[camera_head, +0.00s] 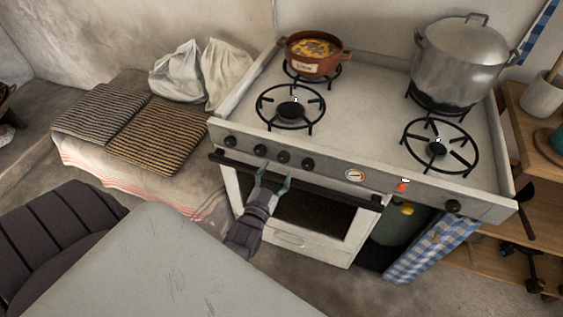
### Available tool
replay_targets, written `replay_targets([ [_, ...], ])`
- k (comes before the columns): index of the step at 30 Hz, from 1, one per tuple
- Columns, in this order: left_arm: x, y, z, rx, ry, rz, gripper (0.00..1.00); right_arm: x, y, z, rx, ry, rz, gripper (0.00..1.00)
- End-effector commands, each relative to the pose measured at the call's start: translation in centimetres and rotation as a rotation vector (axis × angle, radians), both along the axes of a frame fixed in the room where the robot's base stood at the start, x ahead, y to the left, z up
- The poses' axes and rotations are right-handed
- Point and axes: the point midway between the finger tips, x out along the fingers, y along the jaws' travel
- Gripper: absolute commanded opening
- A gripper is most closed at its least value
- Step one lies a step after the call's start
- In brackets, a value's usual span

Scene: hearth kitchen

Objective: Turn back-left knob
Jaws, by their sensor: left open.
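A white stove (370,110) stands against the wall, with several dark round knobs along its front panel. A row at the left holds a far-left knob (230,141), a second knob (260,150), a third knob (283,157) and one more knob (308,164). Another knob (452,206) sits alone at the right end. No label shows which knob is the back-left one. My left gripper (273,180) is open and empty in front of the oven door, just below the second and third knobs. Contact with the panel cannot be told. My right gripper is not in view.
An orange pot (313,65) of food sits on the back-left burner and a large lidded metal pot (461,62) at the back right. The front burners are bare. A dark oven handle bar (335,190) runs below the knobs. Striped cushions (158,135) lie left.

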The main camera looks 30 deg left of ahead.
Motion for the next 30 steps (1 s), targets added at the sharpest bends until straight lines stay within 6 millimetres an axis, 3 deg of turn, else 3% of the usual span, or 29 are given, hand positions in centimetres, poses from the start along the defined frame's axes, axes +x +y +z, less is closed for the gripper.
replay_targets([
  [3,2.2,0.5,-0.2,0.001,-0.002,0.0,0.65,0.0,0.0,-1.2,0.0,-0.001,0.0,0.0],
  [9,4.1,1.0,-0.1,0.0,0.0,0.0,0.65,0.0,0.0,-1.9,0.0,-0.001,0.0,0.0],
  [20,4.5,1.1,0.0,0.0,0.001,0.0,0.65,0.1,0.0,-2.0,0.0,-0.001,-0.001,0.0],
  [30,4.5,1.1,0.0,0.0,0.001,0.0,0.09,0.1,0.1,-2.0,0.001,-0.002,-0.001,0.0],
])
